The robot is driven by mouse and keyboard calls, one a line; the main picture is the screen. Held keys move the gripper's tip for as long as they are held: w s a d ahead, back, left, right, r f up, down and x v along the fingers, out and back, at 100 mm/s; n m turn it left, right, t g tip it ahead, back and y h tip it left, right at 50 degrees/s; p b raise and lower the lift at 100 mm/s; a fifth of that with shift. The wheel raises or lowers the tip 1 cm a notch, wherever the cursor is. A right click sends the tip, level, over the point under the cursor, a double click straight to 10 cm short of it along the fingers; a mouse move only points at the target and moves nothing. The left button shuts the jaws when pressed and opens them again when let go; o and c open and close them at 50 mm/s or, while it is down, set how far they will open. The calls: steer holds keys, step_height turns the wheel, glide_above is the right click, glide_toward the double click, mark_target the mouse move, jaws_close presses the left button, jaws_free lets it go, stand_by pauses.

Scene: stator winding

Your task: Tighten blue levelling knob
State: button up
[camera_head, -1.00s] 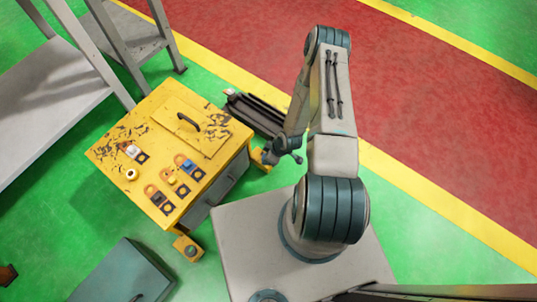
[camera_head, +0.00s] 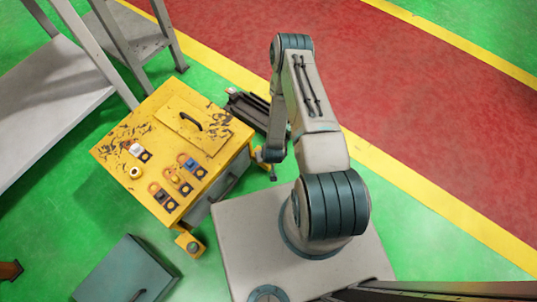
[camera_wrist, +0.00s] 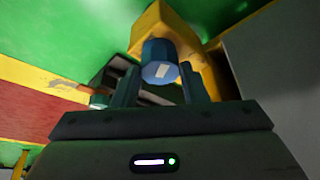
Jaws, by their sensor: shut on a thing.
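The blue levelling knob (camera_wrist: 160,62) shows in the wrist view as a round blue cylinder with a pale rectangular mark on its end, against a yellow bracket (camera_wrist: 172,25). My gripper (camera_wrist: 158,80) has one dark finger on each side of the knob and is shut on it. In the head view my gripper (camera_head: 271,163) is low beside the right corner of the yellow cabinet (camera_head: 130,128). The knob is hidden there behind my arm and gripper. Exact finger contact is hard to see.
The cabinet top carries several switches and a handle (camera_head: 190,121). Another yellow foot with a grey-green knob (camera_head: 189,245) is at the cabinet's front corner. A dark rail-like object (camera_head: 250,108) lies behind the cabinet. A grey-teal box (camera_head: 125,272) stands at lower left.

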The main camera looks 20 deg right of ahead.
steer(key=m, duration=0.1)
steer(key=m+h, duration=0.1)
steer(key=m, duration=0.1)
steer(key=shift+w+a+r+m, duration=0.15)
steer(key=shift+m, duration=0.15)
steer(key=shift+w+m+g+h, duration=0.1)
steer(key=shift+m+g+h, duration=0.45)
steer(key=shift+m, duration=1.25)
steer(key=shift+h, duration=0.25)
steer(key=o, duration=1)
steer(key=shift+c, duration=0.2)
steer(key=shift+p, duration=0.3)
steer(key=p+v, duration=0.4)
steer(key=v, duration=0.9)
steer(key=shift+s+r, duration=0.3)
steer(key=shift+r, duration=0.05)
steer(key=shift+a, duration=0.15)
